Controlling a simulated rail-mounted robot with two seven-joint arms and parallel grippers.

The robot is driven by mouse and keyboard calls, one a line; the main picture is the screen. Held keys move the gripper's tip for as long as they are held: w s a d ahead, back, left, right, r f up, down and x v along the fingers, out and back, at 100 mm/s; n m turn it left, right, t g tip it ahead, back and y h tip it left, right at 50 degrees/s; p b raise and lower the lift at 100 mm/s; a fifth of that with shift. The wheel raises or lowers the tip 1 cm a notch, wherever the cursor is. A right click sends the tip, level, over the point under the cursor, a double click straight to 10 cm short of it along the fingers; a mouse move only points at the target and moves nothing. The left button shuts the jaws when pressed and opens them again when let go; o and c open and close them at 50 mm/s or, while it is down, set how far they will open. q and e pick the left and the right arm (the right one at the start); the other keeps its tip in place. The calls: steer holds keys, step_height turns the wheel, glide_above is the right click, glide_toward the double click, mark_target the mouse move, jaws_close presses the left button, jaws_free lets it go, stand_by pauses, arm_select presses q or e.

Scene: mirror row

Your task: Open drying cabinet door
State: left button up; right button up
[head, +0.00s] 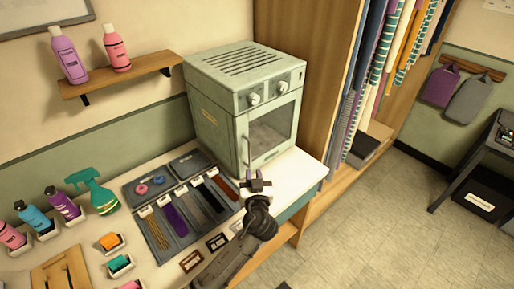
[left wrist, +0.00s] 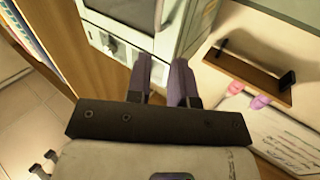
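The drying cabinet (head: 215,118) is a pale grey-green box with a vented top and two knobs on its front, standing at the back of the counter. Its door (head: 269,133) has a dark window and looks shut. A thin upright handle (head: 247,151) runs along the door's left edge. My left gripper (head: 257,175) is in front of and below the door, apart from the handle and holding nothing. In the left wrist view its two purple fingers (left wrist: 160,76) are spread with a gap between them, and the cabinet (left wrist: 116,24) shows beyond. My right gripper is not in view.
A grey tray of strips and tools (head: 181,236) lies left of my left arm. Bottles and small bins stand farther left. A wooden shelf (head: 122,73) hangs on the wall. A wooden partition (head: 312,67) stands close on the cabinet's right. Open floor lies right of the counter.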

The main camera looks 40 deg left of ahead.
mark_target(250, 148)
arm_select(q)
steer(key=shift+n, duration=0.4)
steer(key=p+x, duration=0.3)
steer(key=x, duration=0.8)
steer(key=shift+w+a, duration=0.15)
steer(key=shift+x, duration=1.2)
steer(key=shift+c, duration=0.5)
jaws_close()
